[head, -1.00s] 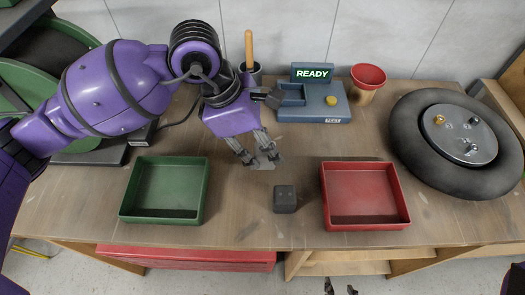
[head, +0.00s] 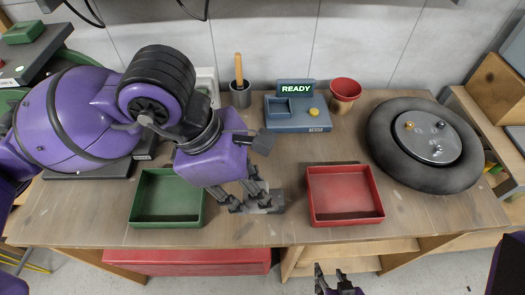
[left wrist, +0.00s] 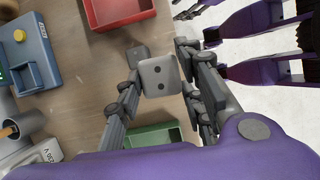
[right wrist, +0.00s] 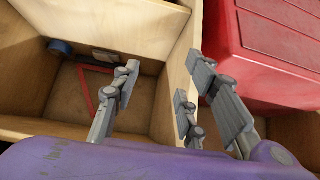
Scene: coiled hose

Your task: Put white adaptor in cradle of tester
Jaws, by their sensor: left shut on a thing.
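My left gripper (head: 250,203) is shut on the white adaptor, low over the middle of the workbench. In the left wrist view, the white adaptor (left wrist: 159,76) is a pale rounded block with two dark holes, between the fingertips. A dark grey adaptor (left wrist: 138,53) lies on the bench just beyond it; in the head view it is partly hidden behind the fingers. The blue tester (head: 297,122), its display reading READY, stands at the back with an empty-looking cradle (head: 287,108) and a yellow button. My right gripper (head: 335,282) is open and empty below the bench front.
A green tray (head: 141,204) is left of the left gripper and a red tray (head: 346,219) is right. A grey cup (head: 241,97) with a wooden handle and a red-topped cup (head: 345,92) flank the tester. A large tyre (head: 385,137) fills the right.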

